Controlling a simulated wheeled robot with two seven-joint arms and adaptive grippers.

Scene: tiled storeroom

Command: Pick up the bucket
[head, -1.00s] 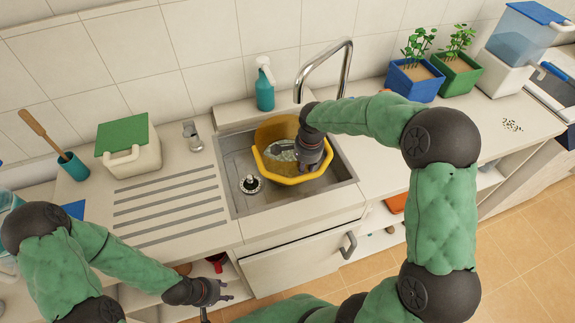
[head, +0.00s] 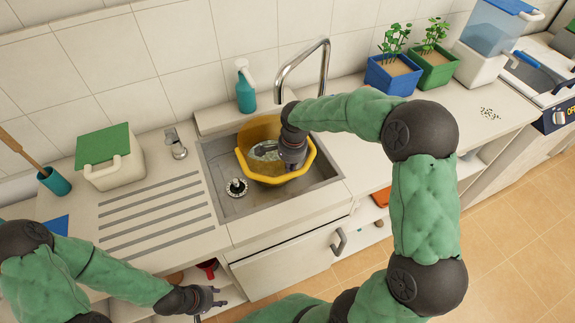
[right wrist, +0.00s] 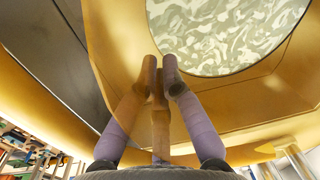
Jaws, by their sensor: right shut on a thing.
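The yellow bucket (head: 262,173) is in the sink, toward its right side, with its mouth facing up. In the right wrist view, its yellow wall (right wrist: 112,35) fills much of the picture. A pale, green-and-white patterned round area (right wrist: 225,30) shows inside it. My right gripper (head: 288,162) reaches down at the bucket's right side and is shut on its rim. In the right wrist view, its fingertips (right wrist: 161,68) are close together at the rim. Whether the bucket touches the sink floor cannot be told. My left gripper (head: 214,297) is open and empty, low in front of the counter.
The sink (head: 215,165) has a tall curved tap (head: 326,62) behind it. A green-lidded box (head: 108,160) is to the left. Two planters (head: 388,80) stand on the right counter. The drainboard (head: 155,212) is clear.

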